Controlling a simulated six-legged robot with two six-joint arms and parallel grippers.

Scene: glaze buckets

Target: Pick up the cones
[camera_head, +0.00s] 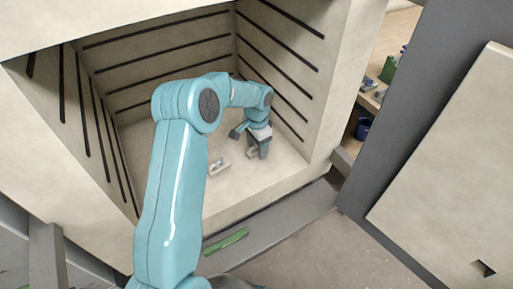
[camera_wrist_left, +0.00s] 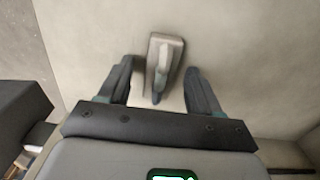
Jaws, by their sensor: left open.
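A small pale cone piece (camera_head: 219,168) sits on the kiln floor, left of my left gripper in the head view. Another small pale piece (camera_head: 251,153) shows partly by the gripper's fingers. My left gripper (camera_head: 249,142) is inside the kiln, low over the floor, with its fingers spread and empty. In the left wrist view, a grey base with an upright pale cone (camera_wrist_left: 163,62) lies between the two open fingers, with a gap on each side. I cannot tell for sure which piece this is in the head view. My right gripper is not in view.
The kiln (camera_head: 165,62) has grooved walls on the left, back and right, close around my arm. A green strip (camera_head: 226,241) lies on the front ledge. A grey-edged kiln door (camera_head: 440,150) stands open at right. Beyond are a green item (camera_head: 388,69) and a blue bucket (camera_head: 362,129).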

